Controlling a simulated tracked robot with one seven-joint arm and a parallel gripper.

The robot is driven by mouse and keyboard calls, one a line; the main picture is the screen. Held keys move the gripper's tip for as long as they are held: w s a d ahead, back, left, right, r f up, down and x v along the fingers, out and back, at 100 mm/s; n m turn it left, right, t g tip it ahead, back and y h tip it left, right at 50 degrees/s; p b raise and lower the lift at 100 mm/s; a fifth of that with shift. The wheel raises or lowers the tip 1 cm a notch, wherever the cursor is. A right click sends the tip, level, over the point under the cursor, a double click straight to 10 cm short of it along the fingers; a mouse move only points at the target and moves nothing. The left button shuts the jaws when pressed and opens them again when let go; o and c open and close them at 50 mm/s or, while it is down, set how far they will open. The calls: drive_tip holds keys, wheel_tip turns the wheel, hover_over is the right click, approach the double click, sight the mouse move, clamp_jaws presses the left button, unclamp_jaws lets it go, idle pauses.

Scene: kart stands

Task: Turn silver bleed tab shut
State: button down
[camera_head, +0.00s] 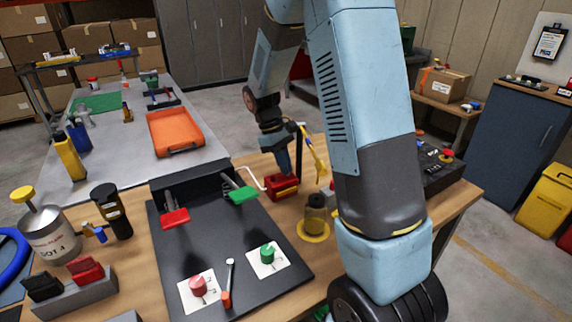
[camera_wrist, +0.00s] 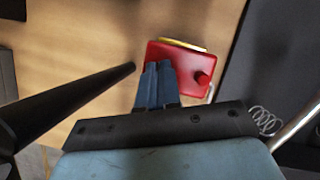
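A red block-shaped unit (camera_head: 283,187) stands on the wooden bench near the black panel's back right corner. In the wrist view the red unit (camera_wrist: 178,62) has a round red knob on its right and a yellow strip along its far edge. A thin pale curved piece (camera_wrist: 210,95) shows beside the knob. I cannot tell whether it is the silver bleed tab; no clear tab shows. My gripper (camera_wrist: 158,65) has its two blue fingers together, over the red unit's left part. In the head view my gripper (camera_head: 283,170) points down at the unit. Whatever lies under the fingertips is hidden.
The black panel (camera_head: 215,225) holds red and green handles, two knobs and a silver lever with a red end (camera_head: 228,284). A brass-coloured cylinder on a yellow base (camera_head: 315,222) stands close right of the unit. A dark bar (camera_wrist: 75,105) crosses the wrist view's left side.

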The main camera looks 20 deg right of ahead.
drive_tip(key=shift+w+r, duration=0.1)
drive_tip(key=shift+w, duration=0.05)
drive_tip(key=c, duration=1.3)
unclamp_jaws()
drive_tip(key=shift+c, duration=0.2)
drive_tip(key=v, duration=1.3)
drive_tip(key=shift+w+r, duration=0.15)
drive_tip(key=shift+r, duration=0.05)
drive_tip(key=shift+o, duration=0.2)
drive_tip(key=shift+a, duration=0.1)
